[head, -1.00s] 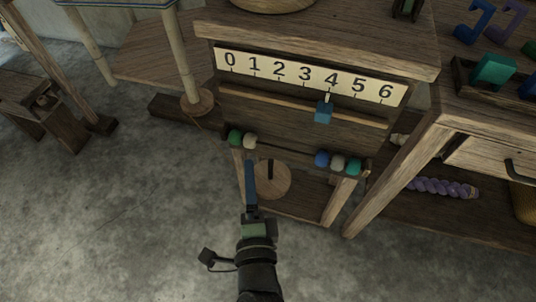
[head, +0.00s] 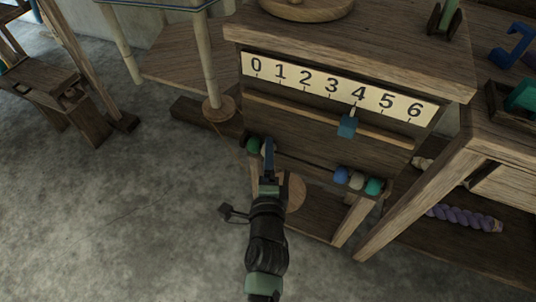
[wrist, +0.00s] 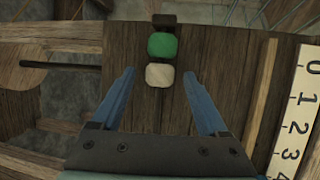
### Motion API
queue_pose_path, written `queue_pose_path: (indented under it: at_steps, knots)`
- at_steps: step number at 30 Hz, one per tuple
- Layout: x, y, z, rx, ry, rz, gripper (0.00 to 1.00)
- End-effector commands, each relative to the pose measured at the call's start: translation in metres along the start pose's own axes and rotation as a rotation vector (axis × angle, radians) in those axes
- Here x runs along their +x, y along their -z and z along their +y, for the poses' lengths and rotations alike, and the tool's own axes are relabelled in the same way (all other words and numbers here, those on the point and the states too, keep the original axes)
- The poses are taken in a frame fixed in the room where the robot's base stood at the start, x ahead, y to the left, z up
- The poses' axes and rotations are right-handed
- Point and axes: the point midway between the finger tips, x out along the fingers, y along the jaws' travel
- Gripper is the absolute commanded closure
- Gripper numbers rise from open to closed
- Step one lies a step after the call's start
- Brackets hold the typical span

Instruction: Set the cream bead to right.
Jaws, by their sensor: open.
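The cream bead (wrist: 159,76) at the left end of the bead rod sits just beside a green bead (wrist: 162,46). In the head view this green bead (head: 253,146) shows, while the cream bead is hidden behind my gripper (head: 268,147). In the wrist view my gripper (wrist: 159,72) is open, with one blue finger on each side of the cream bead and visible gaps between. Toward the right end of the rod sit a blue bead (head: 341,174), a second pale bead (head: 357,181) and a teal bead (head: 374,187). The rod between the two groups is bare.
Above the rod, a number strip (head: 335,88) runs 0 to 6. A blue slider (head: 347,126) on a wooden rail points at 4. The wooden top (head: 350,45) overhangs the front. A drawer unit (head: 500,190) stands at right. The floor (head: 130,220) at left is clear.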

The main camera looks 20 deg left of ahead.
Motion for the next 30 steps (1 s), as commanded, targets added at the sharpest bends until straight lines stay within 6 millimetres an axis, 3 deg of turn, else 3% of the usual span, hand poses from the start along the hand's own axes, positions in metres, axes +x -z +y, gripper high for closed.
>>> queue_pose_path:
  at_steps: [5,14,27,30]
  knots:
    - [0.0107,-0.0003,0.0004,-0.001,-0.001,0.000,0.23]
    - [0.0119,-0.0003,-0.0001,-0.001,0.000,0.000,0.23]
    - [0.0116,-0.0002,-0.0001,-0.001,0.000,0.000,1.00]
    - [0.0116,-0.0001,-0.0001,-0.001,0.000,0.000,1.00]
